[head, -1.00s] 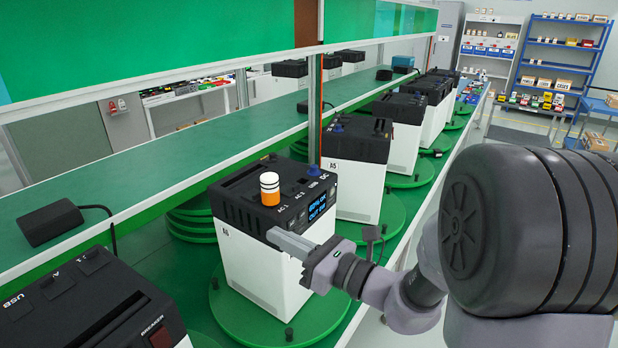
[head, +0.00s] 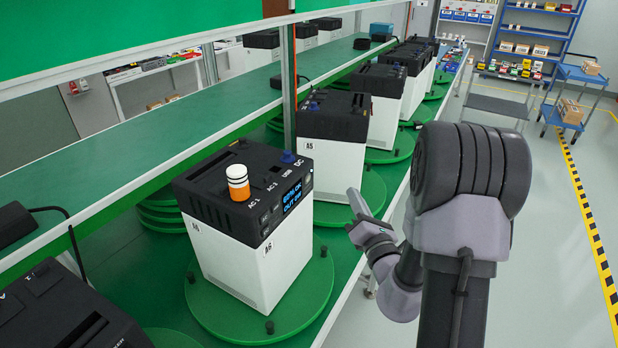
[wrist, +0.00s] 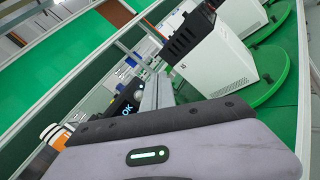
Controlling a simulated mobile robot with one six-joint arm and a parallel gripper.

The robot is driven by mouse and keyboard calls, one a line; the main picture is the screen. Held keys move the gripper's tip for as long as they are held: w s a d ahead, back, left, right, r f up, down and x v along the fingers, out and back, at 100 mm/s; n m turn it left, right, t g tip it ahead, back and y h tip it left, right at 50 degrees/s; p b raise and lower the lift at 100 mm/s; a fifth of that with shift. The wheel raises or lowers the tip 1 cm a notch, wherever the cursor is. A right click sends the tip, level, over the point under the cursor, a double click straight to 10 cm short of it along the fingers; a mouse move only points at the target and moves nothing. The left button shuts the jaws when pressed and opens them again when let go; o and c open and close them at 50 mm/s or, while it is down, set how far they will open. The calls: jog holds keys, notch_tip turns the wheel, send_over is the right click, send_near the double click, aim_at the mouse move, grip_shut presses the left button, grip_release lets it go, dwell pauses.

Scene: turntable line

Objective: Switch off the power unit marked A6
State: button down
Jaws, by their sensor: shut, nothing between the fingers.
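The power unit marked A6 (head: 225,258) is a white box with a black top, standing on a round green turntable (head: 318,290). Its lit blue display (head: 292,200) shows small text, with "OK" readable. It also shows in the wrist view (wrist: 125,106). An orange-and-white cylinder (head: 238,183) stands on its top. I cannot make out a power switch on the visible faces. My gripper (head: 356,200) is shut and empty, to the right of the unit and apart from it in the picture. In the wrist view the closed fingers (wrist: 156,92) point forward beside the display.
Unit A5 (head: 330,168) stands behind on its own turntable (head: 372,190); it also shows in the wrist view (wrist: 215,58). A dark unit (head: 60,310) is at the lower left. A post (head: 289,90) and a green shelf (head: 130,135) run behind.

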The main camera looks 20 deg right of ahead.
aim_at(308, 179)
jog(key=w+a+p, duration=0.3)
jog(key=w+a, duration=0.2)
jog(key=w, duration=0.2)
jog(key=shift+a, duration=0.25)
dwell(2.0)
jog(key=shift+w+a, duration=0.3)
jog(key=shift+w, duration=0.05)
jog(key=shift+w+a+p, duration=0.2)
jog(key=shift+w+p, duration=0.05)
jog(key=shift+p, duration=0.2)
dwell(0.3)
dwell(0.4)
jog(key=shift+s+d, duration=0.45)
jog(key=shift+s, duration=0.15)
jog(key=shift+b, duration=0.3)
